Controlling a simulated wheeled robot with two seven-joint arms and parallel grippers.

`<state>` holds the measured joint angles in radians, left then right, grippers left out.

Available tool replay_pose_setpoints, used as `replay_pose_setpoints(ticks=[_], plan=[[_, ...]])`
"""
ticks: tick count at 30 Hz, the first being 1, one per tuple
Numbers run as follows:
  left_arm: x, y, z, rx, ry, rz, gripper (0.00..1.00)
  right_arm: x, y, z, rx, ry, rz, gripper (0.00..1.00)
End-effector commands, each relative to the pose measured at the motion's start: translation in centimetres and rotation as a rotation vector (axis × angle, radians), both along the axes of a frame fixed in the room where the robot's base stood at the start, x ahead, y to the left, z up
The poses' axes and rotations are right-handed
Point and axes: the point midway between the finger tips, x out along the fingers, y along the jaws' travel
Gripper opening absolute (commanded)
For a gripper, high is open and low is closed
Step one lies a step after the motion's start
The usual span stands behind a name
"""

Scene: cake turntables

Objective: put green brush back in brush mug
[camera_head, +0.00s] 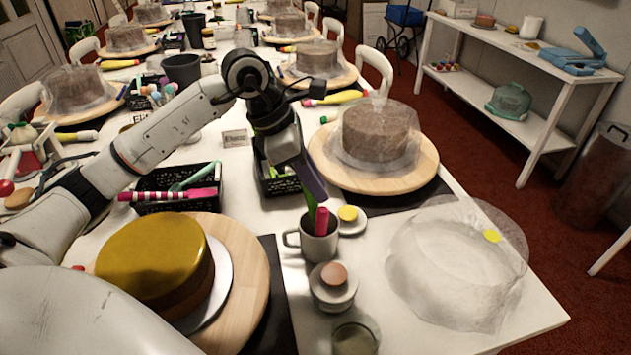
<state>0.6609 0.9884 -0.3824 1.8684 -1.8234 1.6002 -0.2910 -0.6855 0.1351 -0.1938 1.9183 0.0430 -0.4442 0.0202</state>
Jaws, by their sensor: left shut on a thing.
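The brush mug (319,247) is a grey mug with its handle on the left, standing on the white table. A pink-red handle (322,220) stands up out of it. My left gripper (313,186) is just above the mug, pointing down, shut on the green brush (311,207). Only a short green stretch shows between the fingers and the mug's rim. It overlaps the mug's opening, and I cannot tell how deep its lower end sits. My right gripper is not in view.
A yellow-topped cake (155,257) stands on a wooden turntable at front left. A wrapped cake (376,135) stands behind. Plastic wrap (457,270) lies at right.

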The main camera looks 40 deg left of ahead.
Motion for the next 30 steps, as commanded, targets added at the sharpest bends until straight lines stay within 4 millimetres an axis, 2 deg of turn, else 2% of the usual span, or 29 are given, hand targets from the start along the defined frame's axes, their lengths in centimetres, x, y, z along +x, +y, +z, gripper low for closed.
replay_pose_setpoints(ticks=[12,22,23,26,30], plan=[[-0.1,-0.1,-2.0,-0.001,0.005,-0.002,0.00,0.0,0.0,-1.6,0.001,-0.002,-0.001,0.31],[-0.1,-0.1,-2.2,-0.001,0.006,-0.002,0.00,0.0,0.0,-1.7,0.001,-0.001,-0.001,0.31],[-0.1,-0.1,-2.2,-0.001,0.006,-0.002,0.21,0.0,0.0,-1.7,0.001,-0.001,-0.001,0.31],[-0.1,-0.1,-2.2,-0.001,0.005,-0.002,0.38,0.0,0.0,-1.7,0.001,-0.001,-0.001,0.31],[-0.1,-0.1,-2.2,-0.001,0.004,-0.002,0.40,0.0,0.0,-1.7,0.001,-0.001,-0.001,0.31]])
